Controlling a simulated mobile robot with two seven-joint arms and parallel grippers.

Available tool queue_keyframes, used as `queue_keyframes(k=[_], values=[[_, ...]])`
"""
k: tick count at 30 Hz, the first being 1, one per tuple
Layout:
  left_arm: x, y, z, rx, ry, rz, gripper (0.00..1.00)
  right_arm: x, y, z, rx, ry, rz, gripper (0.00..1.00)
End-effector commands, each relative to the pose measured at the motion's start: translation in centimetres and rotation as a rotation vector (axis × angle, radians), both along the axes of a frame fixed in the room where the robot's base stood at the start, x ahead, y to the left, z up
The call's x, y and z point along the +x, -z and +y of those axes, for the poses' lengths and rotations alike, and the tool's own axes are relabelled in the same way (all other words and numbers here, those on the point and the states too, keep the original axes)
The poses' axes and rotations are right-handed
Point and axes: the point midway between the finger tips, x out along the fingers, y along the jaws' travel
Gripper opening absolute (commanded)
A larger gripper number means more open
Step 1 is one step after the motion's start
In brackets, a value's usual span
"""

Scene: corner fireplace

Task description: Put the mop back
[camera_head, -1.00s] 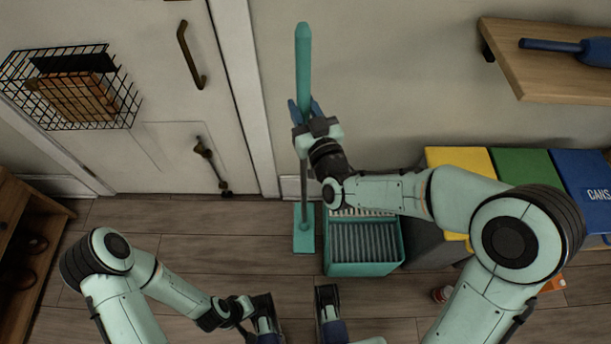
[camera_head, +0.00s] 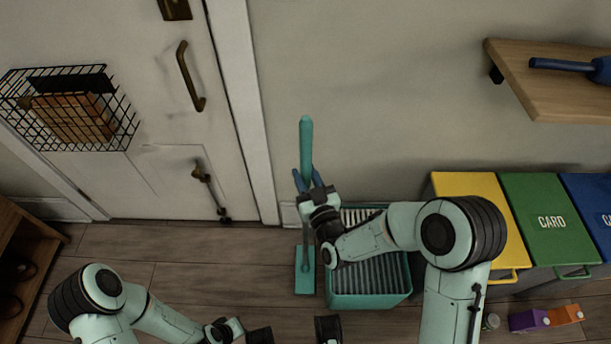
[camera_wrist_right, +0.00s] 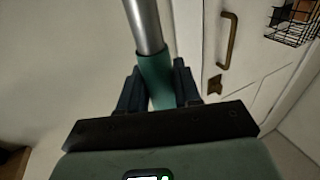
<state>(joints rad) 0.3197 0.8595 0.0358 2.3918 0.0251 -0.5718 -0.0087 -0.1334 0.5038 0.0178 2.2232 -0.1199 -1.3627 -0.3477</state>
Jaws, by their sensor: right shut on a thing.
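The mop has a teal upper handle (camera_head: 306,140), a grey pole and a flat teal head (camera_head: 305,283) low at the floor, left of the bucket. My right gripper (camera_head: 308,185) is shut around the handle's lower part. In the right wrist view the teal grip (camera_wrist_right: 156,82) sits between its dark fingers (camera_wrist_right: 158,90), with the grey pole (camera_wrist_right: 145,25) beyond. The pole is partly hidden by my right gripper. My left gripper (camera_head: 293,333) is at the bottom edge, its dark jaws apart and empty, fingertips cut off.
A teal ribbed bucket (camera_head: 368,300) stands right of the mop head, partly behind my right arm. Yellow (camera_head: 465,190), green (camera_head: 545,205) and blue bins line the wall. Cartons (camera_head: 530,319) lie before them. A wooden shelf (camera_head: 560,100) is upper right, a door (camera_head: 130,180) left.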

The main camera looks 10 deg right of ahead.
Motion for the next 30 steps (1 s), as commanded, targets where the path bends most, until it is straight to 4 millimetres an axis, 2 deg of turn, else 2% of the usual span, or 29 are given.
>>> queue_keyframes(k=[12,13,15,26,30], values=[[0.4,0.3,0.2,0.005,-0.004,-0.009,0.00,0.0,0.0,0.0,0.001,0.000,-0.006,0.00],[0.4,0.2,0.2,0.004,-0.004,-0.010,0.00,0.0,0.1,0.0,0.000,0.000,-0.002,0.43],[0.3,0.2,0.2,0.004,-0.004,-0.009,0.00,0.0,0.0,0.0,0.000,0.000,-0.002,0.58],[0.0,-0.2,0.0,0.001,-0.001,-0.002,0.00,0.0,-0.3,0.0,0.000,0.000,-0.002,0.58],[-0.2,-0.2,-0.1,-0.003,0.002,0.004,0.00,-1.8,-0.1,-0.4,-0.001,0.000,0.001,0.58]])
